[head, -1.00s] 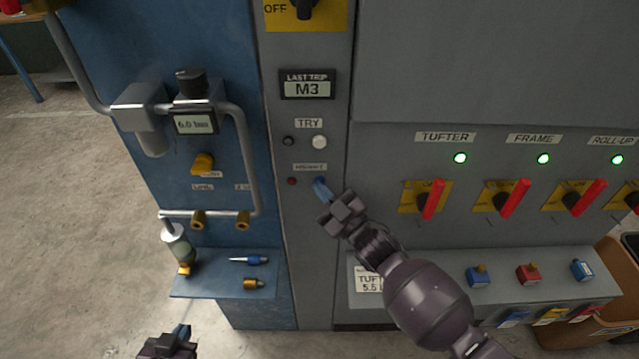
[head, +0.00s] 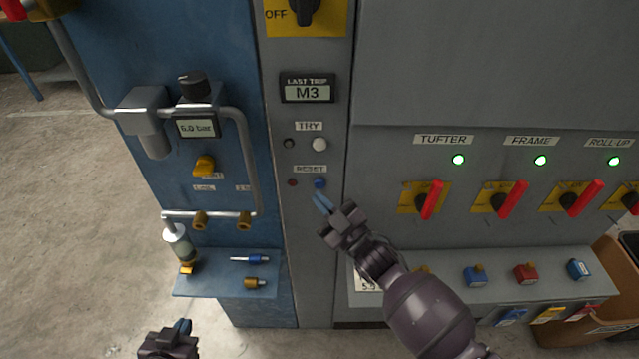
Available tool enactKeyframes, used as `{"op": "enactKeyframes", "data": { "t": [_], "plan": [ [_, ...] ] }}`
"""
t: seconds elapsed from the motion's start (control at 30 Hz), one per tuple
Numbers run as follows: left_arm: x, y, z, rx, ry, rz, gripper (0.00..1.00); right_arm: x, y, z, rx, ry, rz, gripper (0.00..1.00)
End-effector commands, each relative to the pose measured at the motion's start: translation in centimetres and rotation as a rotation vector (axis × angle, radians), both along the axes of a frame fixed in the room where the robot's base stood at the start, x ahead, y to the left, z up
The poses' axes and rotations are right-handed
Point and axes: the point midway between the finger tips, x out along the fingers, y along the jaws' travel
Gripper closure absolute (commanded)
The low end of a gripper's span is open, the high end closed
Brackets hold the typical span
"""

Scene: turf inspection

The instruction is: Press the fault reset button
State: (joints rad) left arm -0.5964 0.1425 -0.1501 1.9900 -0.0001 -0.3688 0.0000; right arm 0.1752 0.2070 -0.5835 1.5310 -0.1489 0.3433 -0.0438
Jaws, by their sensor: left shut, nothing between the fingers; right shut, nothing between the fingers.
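The reset button is a small blue round button (head: 320,183) on the grey column, just under the RESET label (head: 309,169). A small dark red lamp (head: 292,182) sits to its left. My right gripper (head: 321,203) is shut and empty, its blue fingertips just below the blue button and apart from it in the picture. My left gripper (head: 184,328) is shut and empty, low at the bottom left, below the blue shelf.
Red-handled switches (head: 432,200) line the right panel under green lamps. A blue shelf (head: 215,285) with small tools juts out lower left.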

Motion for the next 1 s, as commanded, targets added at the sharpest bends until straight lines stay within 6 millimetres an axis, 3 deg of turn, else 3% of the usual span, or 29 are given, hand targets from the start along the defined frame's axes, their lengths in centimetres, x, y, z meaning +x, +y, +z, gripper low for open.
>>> {"op": "enactKeyframes", "data": {
  "t": [0.5, 1.0],
  "plan": [
    [-0.1, 0.0, 1.9, 0.000, 0.002, 0.002, 1.00, -4.0, 0.0, 0.1, 0.001, 0.002, -0.001, 1.00],
    [-0.5, 0.1, 1.7, 0.000, 0.008, 0.003, 1.00, -4.2, 0.0, 0.1, 0.001, 0.001, 0.000, 1.00]
  ]
}}
